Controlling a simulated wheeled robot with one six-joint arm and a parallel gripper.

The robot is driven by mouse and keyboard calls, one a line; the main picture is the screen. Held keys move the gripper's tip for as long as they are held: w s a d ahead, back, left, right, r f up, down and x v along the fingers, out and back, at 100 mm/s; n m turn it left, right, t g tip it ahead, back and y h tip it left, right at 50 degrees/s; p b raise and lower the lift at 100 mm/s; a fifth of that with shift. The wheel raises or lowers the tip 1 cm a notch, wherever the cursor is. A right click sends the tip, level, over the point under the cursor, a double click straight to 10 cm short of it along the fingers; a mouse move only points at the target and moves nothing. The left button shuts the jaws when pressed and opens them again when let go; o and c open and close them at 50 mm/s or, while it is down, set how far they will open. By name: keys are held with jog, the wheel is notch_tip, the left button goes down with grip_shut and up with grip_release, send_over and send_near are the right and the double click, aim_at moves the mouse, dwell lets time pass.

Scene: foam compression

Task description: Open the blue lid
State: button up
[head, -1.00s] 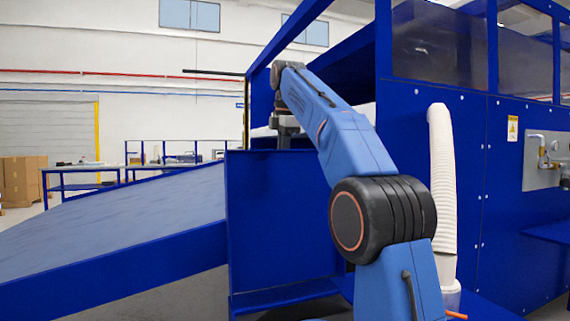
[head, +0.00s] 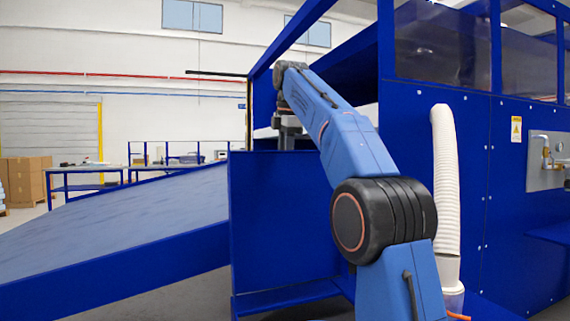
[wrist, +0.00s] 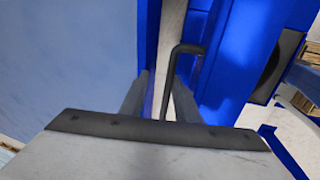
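In the wrist view, my gripper (wrist: 160,95) has its two grey fingers apart, with a gap between them. A black bent handle (wrist: 187,48) stands at this gap, and its bar runs down between the fingers. I cannot tell whether either finger touches it. The handle is beside a bright blue panel (wrist: 225,60), which may be the blue lid; which part is the lid is not clear. In the head view, my gripper (head: 287,138) points down behind the top edge of a blue upright panel (head: 280,210), which hides the fingertips and the handle.
A wide sloping blue-grey surface (head: 120,225) lies to the left. A tall blue machine frame (head: 400,130) with a white hose (head: 444,190) stands close on the right. Blue tables (head: 85,180) and cardboard boxes (head: 27,178) are far back.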

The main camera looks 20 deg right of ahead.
jog(key=shift+w+a+f, duration=0.1)
jog(key=shift+w+f, duration=0.05)
jog(key=shift+f, duration=0.2)
